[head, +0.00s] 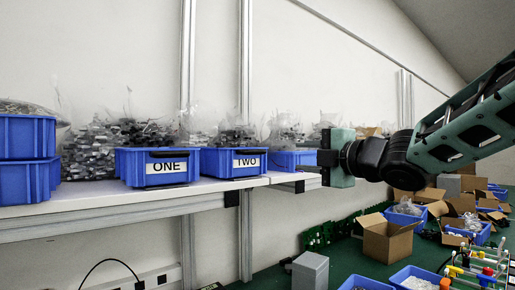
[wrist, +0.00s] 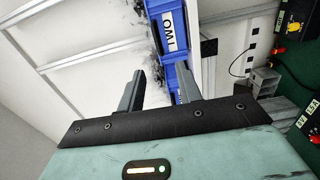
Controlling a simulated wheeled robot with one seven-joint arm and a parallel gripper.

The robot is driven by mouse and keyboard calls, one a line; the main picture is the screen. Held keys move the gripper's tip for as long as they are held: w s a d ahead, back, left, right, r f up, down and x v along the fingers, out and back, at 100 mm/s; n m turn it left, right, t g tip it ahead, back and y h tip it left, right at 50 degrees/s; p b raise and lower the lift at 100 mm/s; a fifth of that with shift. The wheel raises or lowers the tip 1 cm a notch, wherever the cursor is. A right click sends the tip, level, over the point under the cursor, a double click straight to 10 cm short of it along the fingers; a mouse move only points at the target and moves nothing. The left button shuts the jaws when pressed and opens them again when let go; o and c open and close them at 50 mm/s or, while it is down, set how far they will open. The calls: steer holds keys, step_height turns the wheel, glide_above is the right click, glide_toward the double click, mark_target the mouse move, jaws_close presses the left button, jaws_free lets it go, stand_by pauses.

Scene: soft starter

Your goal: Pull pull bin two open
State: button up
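Blue bin two (head: 224,163), labelled TWO, stands on the white shelf (head: 95,197), to the right of blue bin one (head: 130,168). A clear bag of dark parts shows above it. My gripper (head: 310,168) is to the right of bin two in the head view, apart from it. In the wrist view my gripper (wrist: 160,72) is open, with its two fingers spread and nothing between them. Bin two (wrist: 167,12) appears there sideways, ahead of the fingers, with its label between and above them. The right finger hides part of the blue below the label.
Stacked blue bins (head: 25,140) stand at the shelf's left end. Another blue bin (head: 287,162) stands right of bin two, partly hidden by my gripper. A cardboard box (head: 388,240) and a grey box (head: 310,270) sit below on the green surface.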

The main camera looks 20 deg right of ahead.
mark_target(258, 152)
steer(key=p+x, duration=0.1)
steer(key=x, duration=0.5)
steer(key=p+x, duration=0.2)
steer(key=x, duration=0.4)
steer(key=p+x, duration=0.1)
steer(key=x, duration=0.4)
steer(key=shift+w+a+r+p, duration=0.3)
steer(key=shift+a, duration=0.05)
jaws_close()
